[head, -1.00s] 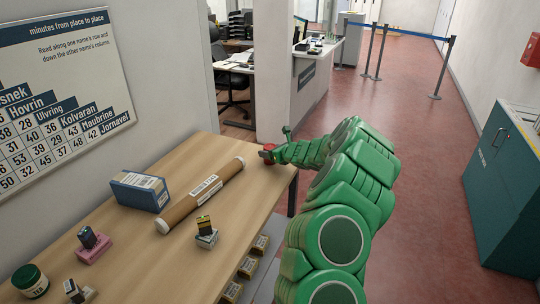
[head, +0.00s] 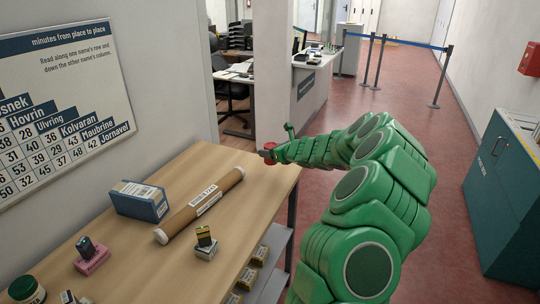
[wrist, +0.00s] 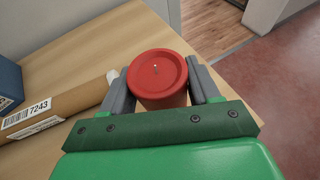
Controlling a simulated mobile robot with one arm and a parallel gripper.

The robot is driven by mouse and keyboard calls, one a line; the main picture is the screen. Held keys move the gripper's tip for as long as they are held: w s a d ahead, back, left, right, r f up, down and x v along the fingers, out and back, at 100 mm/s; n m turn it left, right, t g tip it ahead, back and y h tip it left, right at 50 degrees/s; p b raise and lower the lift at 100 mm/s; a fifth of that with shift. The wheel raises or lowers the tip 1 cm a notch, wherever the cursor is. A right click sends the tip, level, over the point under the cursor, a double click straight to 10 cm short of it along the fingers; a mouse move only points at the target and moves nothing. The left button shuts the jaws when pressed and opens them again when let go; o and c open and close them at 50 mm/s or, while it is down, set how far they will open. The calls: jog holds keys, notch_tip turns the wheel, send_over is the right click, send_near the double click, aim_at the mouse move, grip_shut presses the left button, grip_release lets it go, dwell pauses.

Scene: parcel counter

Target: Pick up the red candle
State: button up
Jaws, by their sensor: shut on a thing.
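The red candle (wrist: 158,75) is a short, round cylinder with a wick dot in its top. In the wrist view it sits between the two grey fingers of my gripper (wrist: 162,92), which are shut on it from both sides. In the head view my gripper (head: 268,156) is at the far right corner of the wooden counter (head: 145,239), and a small red part of the candle (head: 266,147) shows there. The candle's underside is hidden, so I cannot tell whether it touches the counter.
A brown mailing tube (head: 200,204) lies near the gripper's left, with a blue box (head: 139,200) behind it. Stamps on small boxes (head: 205,243) and a green jar (head: 27,290) stand nearer. Small boxes (head: 246,279) sit on a lower shelf.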

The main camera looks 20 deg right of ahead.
jog(key=s+a+r, duration=0.2)
jog(key=s+r, duration=0.3)
jog(key=s, duration=0.5)
jog(key=shift+s+a+r, duration=0.15)
jog(key=shift+a+r, duration=0.05)
jog(key=shift+r, duration=0.2)
